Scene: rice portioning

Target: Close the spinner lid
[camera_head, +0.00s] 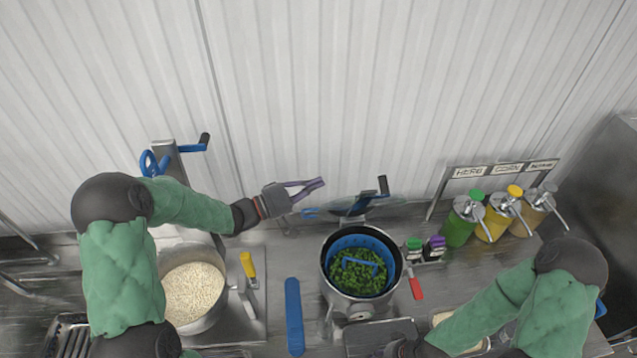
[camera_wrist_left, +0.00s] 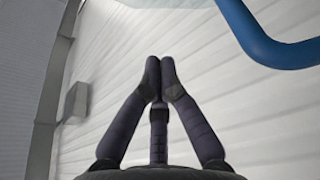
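The spinner (camera_head: 328,290) is a round metal pot holding a blue basket (camera_head: 340,243) with chopped greens. Its lid (camera_head: 385,203), a clear disc with a dark crank handle, stands open, tilted up behind the pot. My left gripper (camera_head: 321,184) is left of and above the lid, apart from it. Its fingertips (camera_wrist_left: 160,68) meet with nothing visible between them. A blue bar (camera_wrist_left: 262,45) crosses the upper right of the left wrist view; I cannot tell what it belongs to. My right arm reaches in at lower right; its fingers do not show.
A pot of rice (camera_head: 195,292) stands at left. A blue-handled tool (camera_head: 294,317) lies between the pots. A ribbed wall (camera_head: 300,90) closes the back.

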